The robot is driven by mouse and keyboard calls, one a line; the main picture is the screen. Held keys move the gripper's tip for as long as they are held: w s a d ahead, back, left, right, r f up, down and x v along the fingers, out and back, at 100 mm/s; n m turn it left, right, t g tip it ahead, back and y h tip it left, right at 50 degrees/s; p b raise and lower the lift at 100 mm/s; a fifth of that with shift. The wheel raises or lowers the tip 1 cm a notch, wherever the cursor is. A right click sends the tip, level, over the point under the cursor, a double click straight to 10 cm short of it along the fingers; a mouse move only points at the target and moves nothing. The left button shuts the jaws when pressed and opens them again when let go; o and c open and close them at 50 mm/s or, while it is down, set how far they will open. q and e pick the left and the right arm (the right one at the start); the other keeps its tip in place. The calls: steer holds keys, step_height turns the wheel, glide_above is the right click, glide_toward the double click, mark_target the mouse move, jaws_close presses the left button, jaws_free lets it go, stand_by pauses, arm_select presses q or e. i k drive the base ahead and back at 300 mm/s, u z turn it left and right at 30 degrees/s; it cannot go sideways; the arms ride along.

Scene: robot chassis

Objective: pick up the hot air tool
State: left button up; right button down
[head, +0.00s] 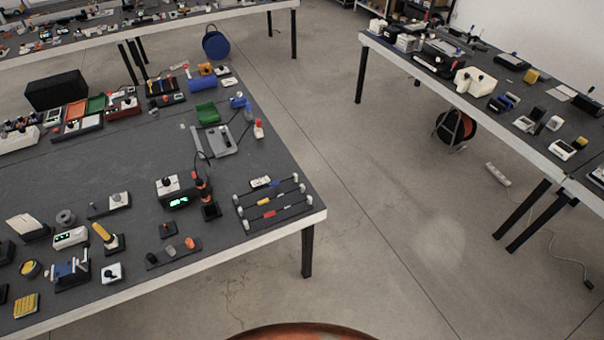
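What looks like the hot air tool (203,188) is a slim black handle with an orange-red part. It stands upright in a small black holder near the right front corner of the dark-topped table (120,185). A black cable loops up from it. Just left of it is a black control box (178,200) with a green lit display and a pale part with a knob on top. Neither of my grippers is in view.
A rack of rods with coloured beads (270,205) lies right of the tool. A strip with several knobs (173,252) lies in front. Many small devices cover the table's left part. Open concrete floor (400,230) separates this table from the right table (480,90).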

mark_target(206, 199)
steer(key=i, duration=0.95)
steer(key=u, duration=0.35)
